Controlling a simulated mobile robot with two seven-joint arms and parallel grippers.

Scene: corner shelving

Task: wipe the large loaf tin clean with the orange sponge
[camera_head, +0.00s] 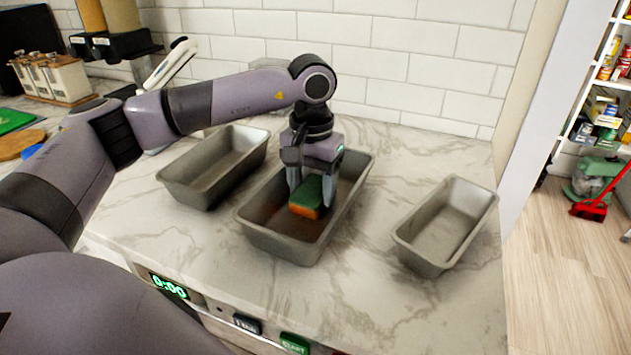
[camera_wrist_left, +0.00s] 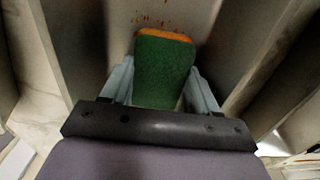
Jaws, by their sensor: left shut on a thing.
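The large loaf tin (camera_head: 283,244) is the middle one of three grey metal tins on the marble counter. Its inside shows a brownish-orange stain, and reddish specks show on its floor in the left wrist view (camera_wrist_left: 150,20). My left gripper (camera_head: 310,196) points down inside this tin, shut on the orange sponge (camera_head: 306,210). The sponge has a green side and an orange side; in the left wrist view the green side (camera_wrist_left: 163,72) faces the camera, between the two fingers. The sponge is low in the tin; I cannot tell whether it touches the floor. My right gripper is not in view.
A smaller loaf tin (camera_head: 217,165) stands close on the left, and another (camera_head: 446,224) stands to the right with bare counter between. A tiled wall (camera_head: 420,60) closes the back. Canisters (camera_head: 55,78) stand at far left.

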